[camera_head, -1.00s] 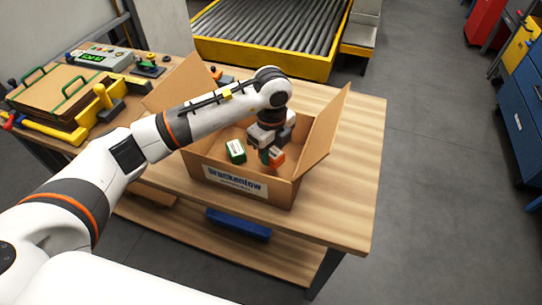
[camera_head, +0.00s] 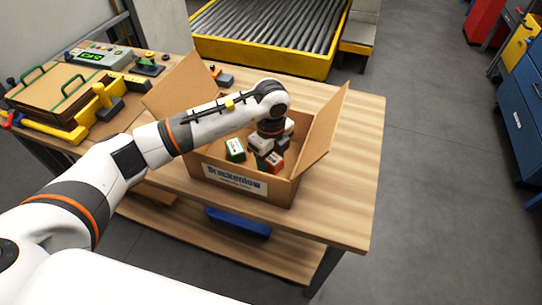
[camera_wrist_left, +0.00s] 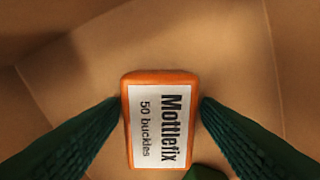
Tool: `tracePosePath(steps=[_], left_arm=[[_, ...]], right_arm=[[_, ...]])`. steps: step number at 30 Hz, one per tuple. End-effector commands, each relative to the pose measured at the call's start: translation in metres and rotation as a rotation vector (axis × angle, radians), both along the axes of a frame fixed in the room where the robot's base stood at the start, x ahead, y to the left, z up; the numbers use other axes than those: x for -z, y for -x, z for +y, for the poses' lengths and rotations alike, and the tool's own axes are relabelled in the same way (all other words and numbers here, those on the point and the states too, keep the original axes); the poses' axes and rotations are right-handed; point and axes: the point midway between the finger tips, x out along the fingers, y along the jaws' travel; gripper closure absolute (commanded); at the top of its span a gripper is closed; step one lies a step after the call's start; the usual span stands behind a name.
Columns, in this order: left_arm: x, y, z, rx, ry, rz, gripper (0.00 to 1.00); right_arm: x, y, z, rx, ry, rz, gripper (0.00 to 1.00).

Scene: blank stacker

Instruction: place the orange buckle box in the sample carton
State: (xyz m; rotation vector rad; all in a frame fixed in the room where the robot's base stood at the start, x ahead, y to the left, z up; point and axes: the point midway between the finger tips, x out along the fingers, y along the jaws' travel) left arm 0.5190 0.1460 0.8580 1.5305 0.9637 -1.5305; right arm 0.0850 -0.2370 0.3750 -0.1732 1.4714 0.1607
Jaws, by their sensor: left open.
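The orange buckle box (camera_head: 275,162) is inside the open sample carton (camera_head: 281,191), toward its right side. In the left wrist view the box (camera_wrist_left: 160,120) shows its white label reading "Mottlefix 50 buckles", with brown cardboard around it. My left gripper (camera_head: 267,159) reaches down into the carton. Its green ribbed fingers stand open on either side of the box, close to its edges, as the left wrist view shows (camera_wrist_left: 160,103). The box's underside is hidden, so I cannot see its contact with the carton floor. My right gripper is not in view.
A green box (camera_head: 235,149) is in the carton, left of the orange one. The carton's raised flaps (camera_head: 326,125) flank the opening. A control box (camera_head: 100,57) and a folder-like brown board (camera_head: 62,95) lie on the left of the wooden table (camera_head: 352,190). The table's right side is clear.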

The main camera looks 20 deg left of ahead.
Motion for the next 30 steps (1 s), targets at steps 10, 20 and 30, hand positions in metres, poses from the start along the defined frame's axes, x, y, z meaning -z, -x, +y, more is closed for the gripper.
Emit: tracePosePath(steps=[10,20,30], left_arm=[[-0.053,-0.002,0.0,0.0,0.002,-0.006,0.42],[-0.112,-0.001,0.0,0.0,0.001,-0.003,0.42],[-0.123,0.0,0.0,0.0,0.0,0.0,0.42]], right_arm=[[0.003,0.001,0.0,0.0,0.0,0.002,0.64],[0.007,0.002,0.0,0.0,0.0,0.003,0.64],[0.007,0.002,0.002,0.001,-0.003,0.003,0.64]])
